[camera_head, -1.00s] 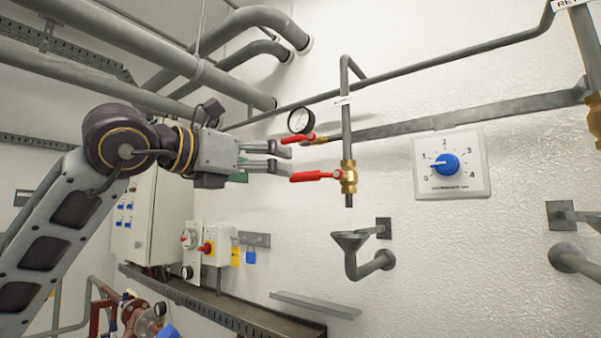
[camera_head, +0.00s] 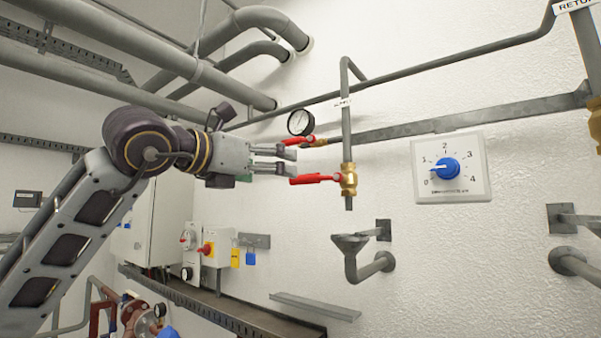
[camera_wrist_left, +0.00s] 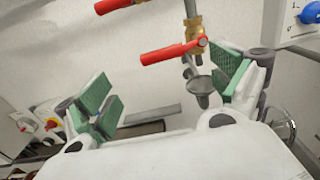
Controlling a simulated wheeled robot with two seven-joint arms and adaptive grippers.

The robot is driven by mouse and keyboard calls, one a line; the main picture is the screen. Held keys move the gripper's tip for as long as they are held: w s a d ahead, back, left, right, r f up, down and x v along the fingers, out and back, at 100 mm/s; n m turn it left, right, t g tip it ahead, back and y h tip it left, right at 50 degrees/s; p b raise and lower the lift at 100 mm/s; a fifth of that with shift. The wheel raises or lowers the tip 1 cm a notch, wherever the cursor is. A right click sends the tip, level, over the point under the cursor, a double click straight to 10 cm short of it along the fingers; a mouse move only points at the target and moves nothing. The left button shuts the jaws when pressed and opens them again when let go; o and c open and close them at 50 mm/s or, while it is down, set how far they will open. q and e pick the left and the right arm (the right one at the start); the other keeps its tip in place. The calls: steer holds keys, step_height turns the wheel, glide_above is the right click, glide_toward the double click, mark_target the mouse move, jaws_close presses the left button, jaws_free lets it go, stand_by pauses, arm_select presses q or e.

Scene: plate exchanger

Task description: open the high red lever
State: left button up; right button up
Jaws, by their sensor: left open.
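Two red levers show in the head view. The upper red lever (camera_head: 299,140) sits beside the round gauge, at a small brass fitting. The lower red lever (camera_head: 315,179) lies roughly level on a brass valve (camera_head: 348,179) of the vertical pipe. In the left wrist view the lower lever (camera_wrist_left: 171,53) and its valve show beyond the fingers, and the other lever (camera_wrist_left: 114,5) is cut by the top edge. My left gripper (camera_head: 289,162) is open and empty, its fingertips between the two levers in the head view; contact cannot be told. My right gripper is out of view.
A pressure gauge (camera_head: 300,122) is close above the fingers. A drain funnel (camera_head: 350,243) is below the valve. A white dial panel (camera_head: 451,168) with a blue knob is on the wall to the right. A switch box (camera_head: 216,247) is below my arm.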

mark_target(314, 179)
arm_select(q)
steer(key=p+x, duration=0.3)
steer(key=x, duration=0.7)
steer(key=shift+w+d, duration=0.2)
steer(key=shift+w, duration=0.15)
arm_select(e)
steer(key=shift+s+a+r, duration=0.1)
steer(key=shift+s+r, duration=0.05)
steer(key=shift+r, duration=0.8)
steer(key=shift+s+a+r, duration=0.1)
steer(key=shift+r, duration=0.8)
arm_select(q)
steer(key=shift+s+a+r, duration=0.15)
steer(key=shift+s, duration=0.1)
steer(key=c, duration=1.1)
steer(key=shift+a, duration=0.2)
steer(key=c, duration=0.3)
steer(key=shift+c, duration=0.3)
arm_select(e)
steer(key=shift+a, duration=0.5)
